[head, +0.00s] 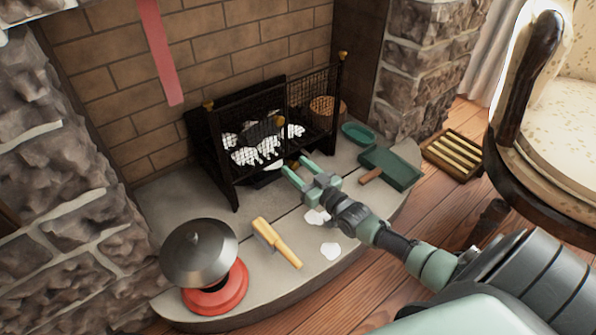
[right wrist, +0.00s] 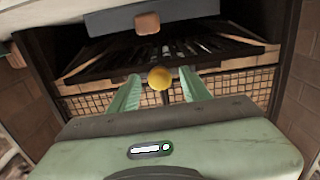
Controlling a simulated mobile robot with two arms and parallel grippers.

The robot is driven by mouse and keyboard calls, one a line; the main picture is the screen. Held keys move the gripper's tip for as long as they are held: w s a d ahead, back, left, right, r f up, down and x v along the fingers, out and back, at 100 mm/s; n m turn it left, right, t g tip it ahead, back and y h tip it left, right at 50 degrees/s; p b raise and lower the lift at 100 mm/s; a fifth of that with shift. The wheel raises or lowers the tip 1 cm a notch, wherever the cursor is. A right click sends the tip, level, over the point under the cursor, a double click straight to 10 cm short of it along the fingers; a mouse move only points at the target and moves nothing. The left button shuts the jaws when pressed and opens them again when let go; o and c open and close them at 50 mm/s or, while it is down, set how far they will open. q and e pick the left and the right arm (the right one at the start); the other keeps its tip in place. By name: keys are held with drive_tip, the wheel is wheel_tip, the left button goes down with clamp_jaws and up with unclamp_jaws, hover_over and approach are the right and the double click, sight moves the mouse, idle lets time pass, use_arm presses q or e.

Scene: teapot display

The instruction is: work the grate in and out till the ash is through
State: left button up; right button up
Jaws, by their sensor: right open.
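The black fire basket (head: 262,140) stands in the fireplace with white lumps (head: 255,156) behind its mesh. In the right wrist view, dark grate bars (right wrist: 185,47) run across the basket. A round yellow knob (right wrist: 160,78) shows in front of the bars. My right gripper (head: 296,166) is at the lower front of the basket. In the right wrist view its open fingers (right wrist: 160,88) lie on either side of the knob; contact with it cannot be made out. Something pale lies below the basket, partly hidden. My left gripper is not in view.
White patches (head: 331,250) lie on the stone hearth (head: 300,285). A slatted wooden tray (head: 455,153) and armchair (head: 560,110) are at right.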

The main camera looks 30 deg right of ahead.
clamp_jaws()
drive_tip(key=shift+s, duration=0.1)
idle(1.3)
